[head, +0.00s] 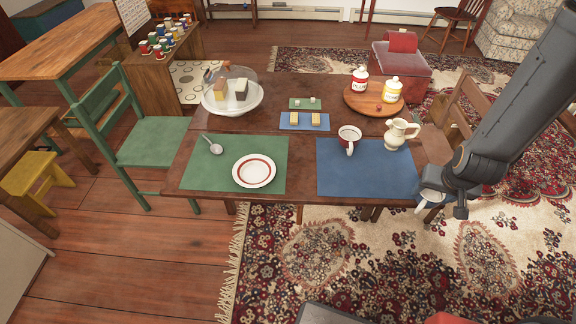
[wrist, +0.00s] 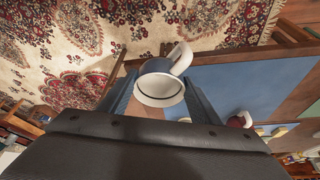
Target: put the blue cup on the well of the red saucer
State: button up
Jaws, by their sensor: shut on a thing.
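My gripper (head: 438,192) is at the right edge of the table in the head view. It is shut on a blue cup (head: 430,197), a white cup with a blue-grey band and a white handle, mostly hidden by the gripper there. The wrist view shows the cup (wrist: 160,88) between my two fingers (wrist: 158,78), its handle toward the upper right. The red saucer (head: 254,171), white with a red ring, lies on the green mat at the front left of the table. Its well looks empty. The gripper is well to the right of it.
A blue mat (head: 366,172) lies between my gripper and the saucer. A red and white cup (head: 349,138) and a cream pitcher (head: 400,133) stand at the mat's back edge. A wooden chair (head: 455,115) stands at the table's right end.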

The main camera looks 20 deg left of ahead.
aim_at(258, 175)
jog(key=z, duration=1)
jog(key=i, duration=0.7)
jog(key=u, duration=2.35)
jog(key=i, duration=0.5)
